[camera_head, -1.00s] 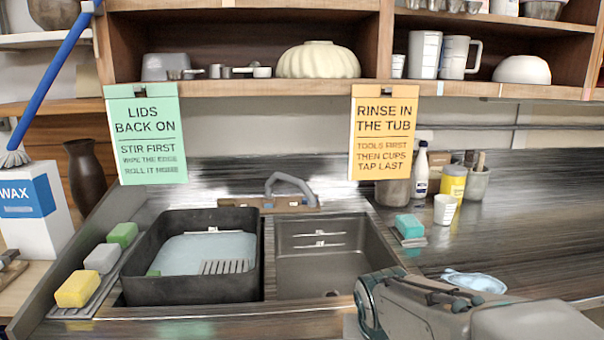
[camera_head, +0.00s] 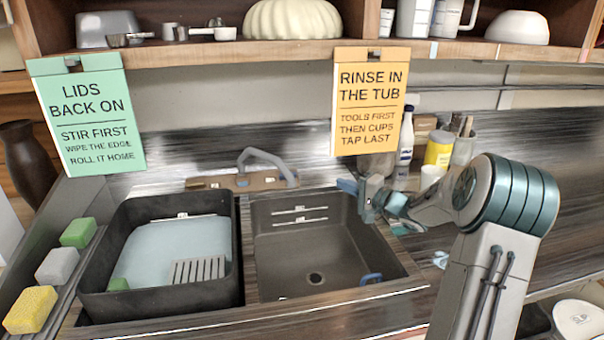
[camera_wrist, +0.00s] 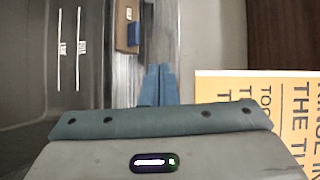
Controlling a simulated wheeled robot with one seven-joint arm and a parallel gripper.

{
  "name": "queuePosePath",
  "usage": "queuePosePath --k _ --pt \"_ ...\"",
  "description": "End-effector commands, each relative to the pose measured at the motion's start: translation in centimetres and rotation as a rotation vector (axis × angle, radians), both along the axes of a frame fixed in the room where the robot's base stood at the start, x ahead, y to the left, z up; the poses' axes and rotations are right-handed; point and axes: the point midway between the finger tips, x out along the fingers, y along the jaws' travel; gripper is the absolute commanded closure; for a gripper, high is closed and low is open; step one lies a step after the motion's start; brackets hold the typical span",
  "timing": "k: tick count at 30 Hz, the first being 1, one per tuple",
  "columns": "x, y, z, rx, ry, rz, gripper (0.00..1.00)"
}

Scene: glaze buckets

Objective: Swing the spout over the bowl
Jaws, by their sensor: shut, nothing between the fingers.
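The grey curved spout (camera_head: 268,163) stands on a brown plate (camera_head: 215,183) at the back edge of the sink. It arches near the divider between the two basins. In the wrist view the closed blue fingers (camera_wrist: 158,85) point towards the back ledge. The brown plate (camera_wrist: 127,15) shows there with a blue part on it.
A black tub (camera_head: 100,290) with pale water and a rack fills the left side. The orange sign (camera_head: 370,95) hangs close behind my gripper. Bottles (camera_head: 405,135) and a yellow container (camera_head: 439,148) stand to the right. Sponges (camera_head: 57,265) lie at left.

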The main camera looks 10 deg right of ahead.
Motion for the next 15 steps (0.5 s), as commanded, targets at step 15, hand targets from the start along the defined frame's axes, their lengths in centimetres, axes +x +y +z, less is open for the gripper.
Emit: queuePosePath --k 15 --pt "5.8 5.4 0.0 0.043 0.005 0.045 1.00"
